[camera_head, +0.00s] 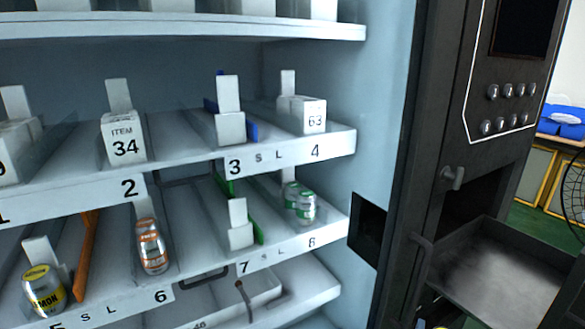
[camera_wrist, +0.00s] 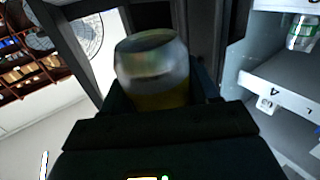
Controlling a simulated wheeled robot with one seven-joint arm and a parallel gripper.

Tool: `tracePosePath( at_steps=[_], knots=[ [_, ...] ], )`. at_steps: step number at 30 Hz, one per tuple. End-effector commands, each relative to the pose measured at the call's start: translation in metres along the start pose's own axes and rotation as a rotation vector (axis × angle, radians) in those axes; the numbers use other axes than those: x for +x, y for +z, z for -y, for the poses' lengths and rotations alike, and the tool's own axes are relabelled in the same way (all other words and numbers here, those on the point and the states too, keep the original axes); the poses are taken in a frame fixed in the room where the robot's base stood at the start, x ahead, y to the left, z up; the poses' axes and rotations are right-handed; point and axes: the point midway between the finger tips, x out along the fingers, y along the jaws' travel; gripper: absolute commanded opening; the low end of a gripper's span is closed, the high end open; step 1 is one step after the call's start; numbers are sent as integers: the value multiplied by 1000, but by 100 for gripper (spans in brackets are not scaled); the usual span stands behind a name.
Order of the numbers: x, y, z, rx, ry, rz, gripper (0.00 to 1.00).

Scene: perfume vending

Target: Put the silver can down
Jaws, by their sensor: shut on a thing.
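My gripper (camera_wrist: 160,95) is shut on a silver can (camera_wrist: 152,65). The can looks silver-grey at its upper part and yellowish lower down, and it is blurred. The dark fingers stand on both sides of it and hide its lower end. In the wrist view it is held in the air, apart from the white shelves at the right. In the head view, only a small yellow and dark patch shows at the bottom edge, and I cannot tell whether it is the held can.
A dark open tray (camera_head: 490,275) juts from the machine's door at the right. A fan (camera_wrist: 80,35) shows at upper left.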

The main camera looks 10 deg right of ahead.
Motion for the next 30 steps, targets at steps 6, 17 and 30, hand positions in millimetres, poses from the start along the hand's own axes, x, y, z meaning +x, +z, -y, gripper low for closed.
tracePosePath(
  at_steps=[6, 17, 30],
  knots=[
    [12, -53, 38, 0, -115, -1, 24],
    [23, -116, 99, 1, -298, -4, 24],
    [24, -119, 119, -6, -413, 5, 24]
  ],
)
